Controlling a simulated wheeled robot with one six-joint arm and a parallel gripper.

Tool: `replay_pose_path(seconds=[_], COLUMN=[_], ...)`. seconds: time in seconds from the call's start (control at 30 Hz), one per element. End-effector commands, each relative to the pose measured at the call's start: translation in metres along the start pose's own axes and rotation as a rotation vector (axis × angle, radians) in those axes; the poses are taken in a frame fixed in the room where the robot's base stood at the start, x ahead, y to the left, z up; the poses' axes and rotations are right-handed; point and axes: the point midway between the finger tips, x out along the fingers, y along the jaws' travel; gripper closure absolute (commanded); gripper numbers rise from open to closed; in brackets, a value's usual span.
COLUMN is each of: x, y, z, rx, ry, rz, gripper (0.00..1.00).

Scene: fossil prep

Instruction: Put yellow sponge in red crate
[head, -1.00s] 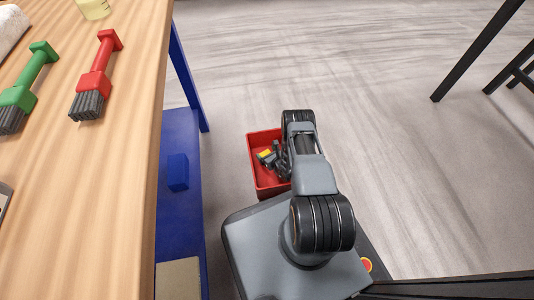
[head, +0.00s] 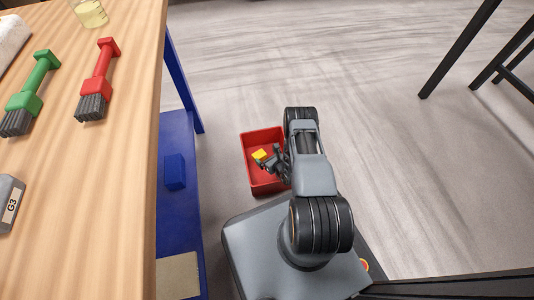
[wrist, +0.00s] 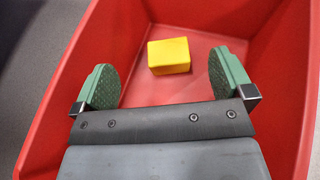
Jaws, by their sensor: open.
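The yellow sponge (wrist: 169,56) is a small block. In the wrist view it lies on the floor of the red crate (wrist: 70,83), beyond my fingertips and between their lines. My gripper (wrist: 164,80) is open, with its two green pads wide apart and nothing touching between them. In the head view the sponge (head: 260,155) shows inside the red crate (head: 247,160), beside my gripper (head: 268,163). The crate stands on the floor, and my arm hides its right side.
A wooden table (head: 95,190) is at the left, holding a green brush (head: 32,85) and a red brush (head: 100,75). Its blue lower shelf (head: 180,225) carries a blue block (head: 175,171). The floor (head: 400,160) to the right is clear up to black legs.

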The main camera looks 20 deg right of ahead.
Motion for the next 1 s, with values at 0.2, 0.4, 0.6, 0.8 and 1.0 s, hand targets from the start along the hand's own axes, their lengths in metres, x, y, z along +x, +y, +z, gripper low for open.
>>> replay_pose_path(seconds=[0.2,0.4,0.6,0.8,1.0], x=[0.006,-0.011,-0.082,-0.174,-0.257], y=[0.01,0.067,0.13,0.164,0.161], z=[0.064,0.2,0.294,0.34,0.357], rx=[-0.099,-0.422,-0.86,-1.376,-1.915], ry=[-0.058,-0.153,-0.19,-0.161,-0.061], rz=[0.145,0.54,0.915,1.197,1.35], gripper=[0.01,0.01,0.01,0.01,0.01])
